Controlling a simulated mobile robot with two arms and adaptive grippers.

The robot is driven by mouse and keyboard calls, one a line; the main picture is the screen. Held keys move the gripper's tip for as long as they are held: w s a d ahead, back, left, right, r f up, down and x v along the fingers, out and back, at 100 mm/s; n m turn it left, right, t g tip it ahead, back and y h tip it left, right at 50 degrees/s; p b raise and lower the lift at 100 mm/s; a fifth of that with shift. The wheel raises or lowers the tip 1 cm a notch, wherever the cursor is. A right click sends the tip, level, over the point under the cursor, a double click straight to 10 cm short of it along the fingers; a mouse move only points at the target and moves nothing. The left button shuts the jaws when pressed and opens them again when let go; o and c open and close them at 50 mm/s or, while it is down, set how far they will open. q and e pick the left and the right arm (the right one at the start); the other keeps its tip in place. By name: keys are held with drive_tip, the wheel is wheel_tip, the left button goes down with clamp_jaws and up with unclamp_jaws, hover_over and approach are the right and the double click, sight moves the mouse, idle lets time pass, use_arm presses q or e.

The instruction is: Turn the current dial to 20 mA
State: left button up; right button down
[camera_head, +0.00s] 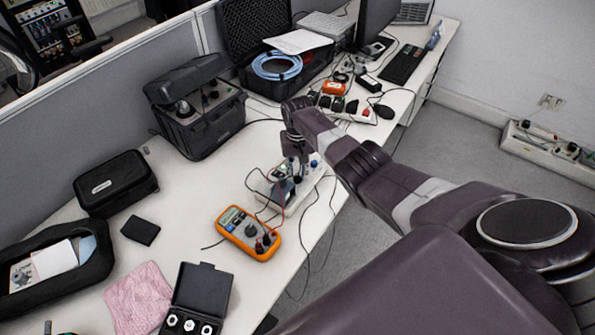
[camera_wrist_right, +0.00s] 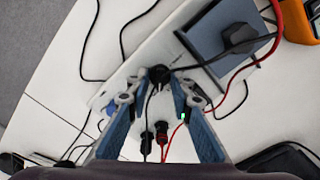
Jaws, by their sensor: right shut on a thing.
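A small white instrument box (camera_head: 312,176) with dark knobs and plugged-in leads stands near the right edge of the desk. In the right wrist view its white panel (camera_wrist_right: 140,68) carries a black dial (camera_wrist_right: 159,74). My right gripper (camera_head: 293,158) reaches down over the box from the right. In the wrist view its blue-grey fingers (camera_wrist_right: 157,84) stand on either side of the black dial and are shut on it. The dial's marks and setting are too small to read. The arm partly hides the box in the head view. My left gripper is not in view.
An orange multimeter (camera_head: 248,233) lies left of the box, with leads near it. Black and red cables (camera_wrist_right: 263,60) run around the gripper. A black equipment case (camera_head: 200,115) stands farther back. Bare white desk (camera_head: 190,215) lies left of the multimeter.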

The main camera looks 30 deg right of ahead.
drive_tip(key=m+p, duration=0.1)
drive_tip(key=m, duration=0.3)
drive_tip(key=shift+w+r+m, duration=0.1)
drive_tip(key=shift+r+m, duration=0.05)
drive_tip(key=shift+m, duration=2.15)
drive_tip(key=shift+p, duration=0.3)
drive_tip(key=c, duration=1.7)
unclamp_jaws()
